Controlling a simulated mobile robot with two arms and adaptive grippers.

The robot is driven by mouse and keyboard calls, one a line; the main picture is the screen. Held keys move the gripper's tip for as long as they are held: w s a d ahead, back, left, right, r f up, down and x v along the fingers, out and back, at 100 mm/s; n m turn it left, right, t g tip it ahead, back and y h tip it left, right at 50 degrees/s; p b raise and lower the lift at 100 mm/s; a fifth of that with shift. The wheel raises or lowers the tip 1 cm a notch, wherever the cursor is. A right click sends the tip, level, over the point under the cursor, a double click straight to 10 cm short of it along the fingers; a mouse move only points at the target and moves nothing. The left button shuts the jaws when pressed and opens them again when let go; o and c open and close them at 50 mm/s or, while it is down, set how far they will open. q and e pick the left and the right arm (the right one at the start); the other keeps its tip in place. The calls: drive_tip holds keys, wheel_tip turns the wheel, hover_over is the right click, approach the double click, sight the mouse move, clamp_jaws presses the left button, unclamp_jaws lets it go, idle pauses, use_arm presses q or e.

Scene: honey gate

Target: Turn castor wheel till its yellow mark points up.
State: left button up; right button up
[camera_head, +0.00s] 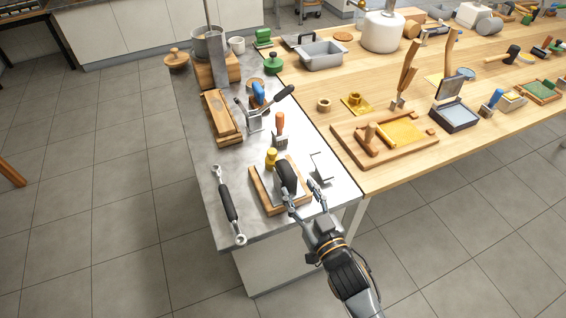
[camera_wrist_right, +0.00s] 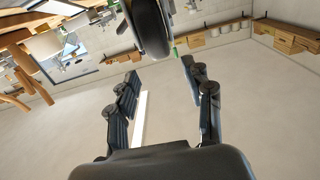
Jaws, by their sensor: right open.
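The black castor wheel (camera_head: 286,175) stands on a wooden-edged base (camera_head: 262,196) near the front of the grey worktop. My right gripper (camera_head: 302,191) is open at the near right side of the wheel. In the right wrist view the wheel (camera_wrist_right: 151,28) hangs at the top, just beyond and between the two open fingertips (camera_wrist_right: 160,70). I see no clear gap or contact between fingers and wheel. I cannot make out a yellow mark on the wheel. My left gripper is not in view.
A double-ended wrench (camera_head: 230,211) lies left of the base. A bent metal bracket (camera_head: 320,166) stands right of it. An orange-handled tool (camera_head: 280,127) stands behind. A wooden table (camera_head: 372,177) with a framed tray (camera_head: 349,145) adjoins on the right.

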sight(282, 161)
drive_tip(key=x, duration=0.3)
drive_tip(key=p+x, duration=0.1)
drive_tip(key=x, duration=0.2)
drive_tip(key=shift+r, duration=0.25)
drive_tip(key=x, duration=0.4)
drive_tip(key=shift+f, duration=0.2)
drive_tip(key=shift+w+a, duration=0.25)
drive_tip(key=shift+w, duration=0.35)
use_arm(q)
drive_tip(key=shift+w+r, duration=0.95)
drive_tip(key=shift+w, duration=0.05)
